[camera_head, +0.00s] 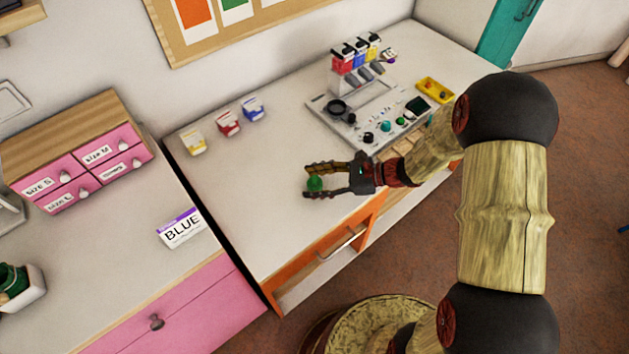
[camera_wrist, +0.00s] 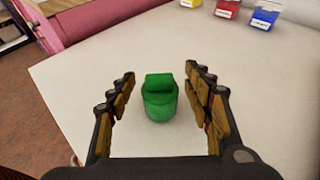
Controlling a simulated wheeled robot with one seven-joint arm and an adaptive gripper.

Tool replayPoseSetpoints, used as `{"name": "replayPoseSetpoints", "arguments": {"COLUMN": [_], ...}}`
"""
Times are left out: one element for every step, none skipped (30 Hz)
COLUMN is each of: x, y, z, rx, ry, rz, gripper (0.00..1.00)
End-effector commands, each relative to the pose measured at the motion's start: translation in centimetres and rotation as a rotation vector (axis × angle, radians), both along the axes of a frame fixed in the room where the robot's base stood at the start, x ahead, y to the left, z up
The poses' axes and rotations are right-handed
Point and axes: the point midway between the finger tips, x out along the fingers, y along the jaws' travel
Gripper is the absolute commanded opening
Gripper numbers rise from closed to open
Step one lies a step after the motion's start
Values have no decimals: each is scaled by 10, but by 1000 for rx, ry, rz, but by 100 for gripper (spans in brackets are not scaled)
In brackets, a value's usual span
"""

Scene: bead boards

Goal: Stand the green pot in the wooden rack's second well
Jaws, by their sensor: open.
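The green pot (camera_head: 315,183) stands on the white table, near its front edge. It also shows in the wrist view (camera_wrist: 160,100), upright, with a squarish top. My gripper (camera_head: 306,181) is open, with its fingers on either side of the pot. In the wrist view my gripper (camera_wrist: 160,76) shows a gap between the pot and each finger. A light wooden piece (camera_head: 400,148), possibly the rack, lies right of my gripper and is partly hidden by my arm. Its wells cannot be made out.
A grey device panel (camera_head: 345,125) with knobs stands behind my gripper. A yellow tray (camera_head: 434,90) is at the right. Yellow (camera_head: 193,141), red (camera_head: 228,124) and blue (camera_head: 253,109) boxes stand at the back. The white tabletop left of the pot is clear.

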Motion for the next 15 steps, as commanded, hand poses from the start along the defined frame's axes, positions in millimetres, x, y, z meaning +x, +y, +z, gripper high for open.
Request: {"name": "replayPoseSetpoints", "arguments": {"x": [0, 0, 0, 0, 0, 0, -1, -1, -3, -4, -5, -7, -8, -10, -11], "y": [0, 0, 0, 0, -1, -4, -8, -12, -17, -22, -27, -35, -41, -47, -55], "z": [0, 0, 1, 3, 4, 5, 7, 9, 11, 14, 16, 20, 22, 25, 28], "rx": [0, 0, 0, 0, 0, 0, 0, 0, -1, 0, 0, 0, 0, 0, 0], "ry": [0, 0, 0, -1, -1, -1, 0, -1, 0, 0, 0, 0, 0, 1, 0], "rz": [0, 0, 0, 0, -1, -2, -3, -4, -4, -5, -5, -5, -7, -6, -7], "gripper": [51, 51, 51, 51, 51, 51, 51, 51, 51, 51, 51, 51, 51, 51, 51]}}
